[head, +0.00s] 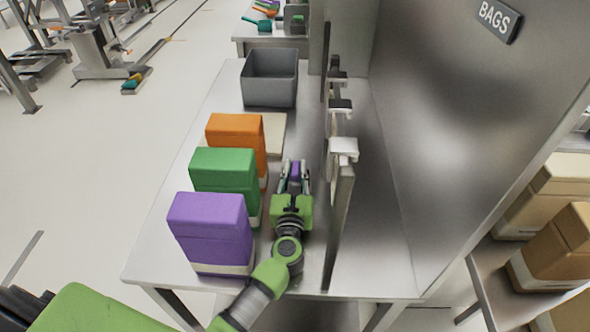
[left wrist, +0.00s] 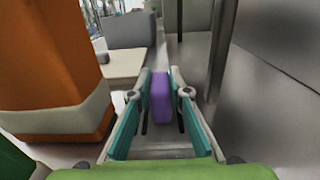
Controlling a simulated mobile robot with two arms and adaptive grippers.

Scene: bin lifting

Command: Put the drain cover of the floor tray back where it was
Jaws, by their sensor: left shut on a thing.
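I see no drain cover and no floor tray in either view. My left gripper (head: 294,172) is over the steel table, between the row of coloured boxes and the upright metal panel. It is shut on a small purple block (left wrist: 161,100), which shows upright between the two teal-lined fingers in the left wrist view. The block's lower end is partly hidden by the gripper, so I cannot tell whether it touches the table. My right gripper is not in view.
Purple (head: 211,230), green (head: 224,178) and orange (head: 237,137) boxes stand left of my left gripper. A grey bin (head: 270,80) stands behind, with a pale flat board (head: 275,133) before it. The panel (head: 340,215) is close on the right. Cartons (head: 555,235) are further right.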

